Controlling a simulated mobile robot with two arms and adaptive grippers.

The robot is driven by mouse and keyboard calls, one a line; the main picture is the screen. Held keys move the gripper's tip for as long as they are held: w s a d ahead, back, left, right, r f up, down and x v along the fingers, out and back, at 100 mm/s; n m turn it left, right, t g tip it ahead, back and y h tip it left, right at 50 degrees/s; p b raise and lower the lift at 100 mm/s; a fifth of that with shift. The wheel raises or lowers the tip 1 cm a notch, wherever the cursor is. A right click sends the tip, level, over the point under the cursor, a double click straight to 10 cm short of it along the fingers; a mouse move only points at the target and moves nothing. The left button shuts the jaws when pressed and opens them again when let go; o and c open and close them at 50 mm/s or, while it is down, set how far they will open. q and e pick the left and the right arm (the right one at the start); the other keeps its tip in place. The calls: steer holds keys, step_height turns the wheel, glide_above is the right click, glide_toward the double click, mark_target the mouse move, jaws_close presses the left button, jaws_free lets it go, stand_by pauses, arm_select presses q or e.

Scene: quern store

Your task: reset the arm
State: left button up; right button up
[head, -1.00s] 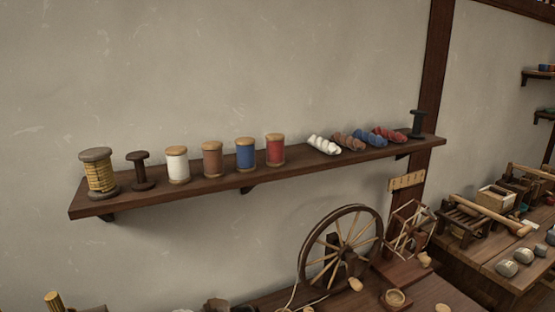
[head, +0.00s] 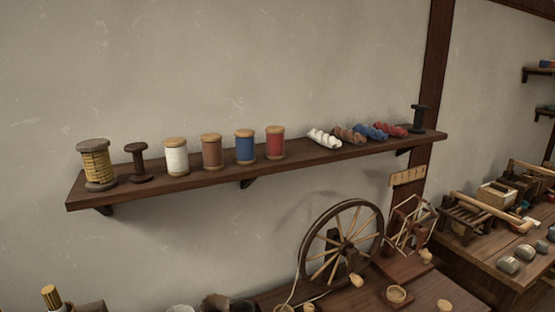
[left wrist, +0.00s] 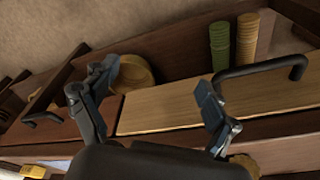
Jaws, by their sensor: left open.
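My left gripper (left wrist: 155,98) shows in the left wrist view, its two dark fingers spread apart with nothing between them. Beyond the fingers are a pale wooden board (left wrist: 180,108) and a round yellowish wooden piece (left wrist: 133,74). I cannot tell whether a finger touches anything. Neither gripper shows in the head view, and my right gripper is in no view.
A dark handle (left wrist: 268,68) rises close to the right finger, near green (left wrist: 219,45) and tan (left wrist: 246,38) stacks. The head view shows a wall shelf (head: 225,178) with spools and yarn skeins, above a spinning wheel (head: 342,243).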

arm_select(q)
steer(key=s+a+f+g+b, duration=0.1)
steer(key=s+a+f, duration=0.1)
steer(key=s+f, duration=1.2)
steer(key=shift+s+a+f, duration=0.3)
steer(key=shift+s+f, duration=0.1)
steer(key=shift+f, duration=0.25)
